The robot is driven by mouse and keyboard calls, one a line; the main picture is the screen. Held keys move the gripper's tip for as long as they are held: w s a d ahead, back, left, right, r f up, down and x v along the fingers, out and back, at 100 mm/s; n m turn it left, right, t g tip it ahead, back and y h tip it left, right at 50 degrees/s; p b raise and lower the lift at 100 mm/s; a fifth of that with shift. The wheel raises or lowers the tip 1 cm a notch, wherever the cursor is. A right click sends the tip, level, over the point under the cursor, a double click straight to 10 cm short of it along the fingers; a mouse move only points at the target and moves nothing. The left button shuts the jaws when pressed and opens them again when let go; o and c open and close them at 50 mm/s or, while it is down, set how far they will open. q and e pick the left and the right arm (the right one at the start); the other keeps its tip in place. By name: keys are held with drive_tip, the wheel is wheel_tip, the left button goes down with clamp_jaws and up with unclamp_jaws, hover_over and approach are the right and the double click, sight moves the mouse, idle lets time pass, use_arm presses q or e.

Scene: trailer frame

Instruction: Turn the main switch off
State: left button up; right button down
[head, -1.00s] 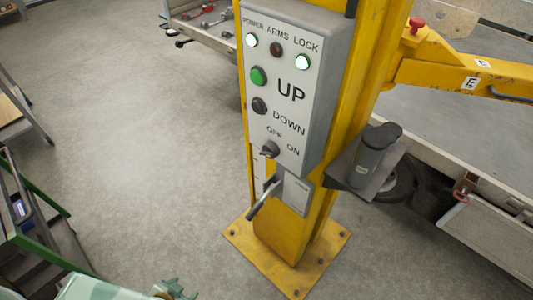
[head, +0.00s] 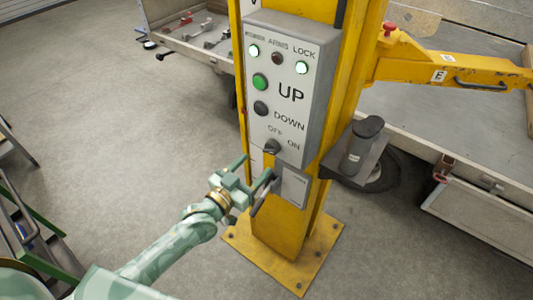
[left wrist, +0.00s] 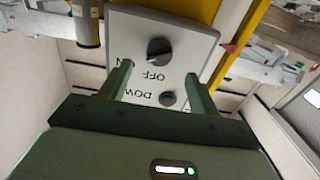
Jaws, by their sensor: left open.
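The main switch is a dark rotary knob (head: 272,146) low on the grey control box (head: 287,90), with OFF and ON printed beside it. I cannot tell surely which way its pointer faces. In the left wrist view the knob (left wrist: 158,51) sits beyond the fingers, upside down with its OFF label. My left gripper (head: 246,171) is open and empty, a little below and left of the knob in the head view. Its two fingers (left wrist: 158,70) point toward the panel, with the knob roughly between their lines and apart from them. My right gripper is not in view.
Above the knob are the black DOWN button (head: 261,108), the green UP button (head: 260,82) and lamps. A lever (head: 262,193) juts out below the box, close to my left gripper. The yellow post (head: 280,232) carries the box.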

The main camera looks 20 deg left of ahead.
sight(271, 149)
use_arm(q)
drive_tip(key=x, duration=0.6)
drive_tip(key=shift+w, duration=0.4)
drive_tip(key=shift+d, duration=0.1)
drive_tip(key=c, duration=1)
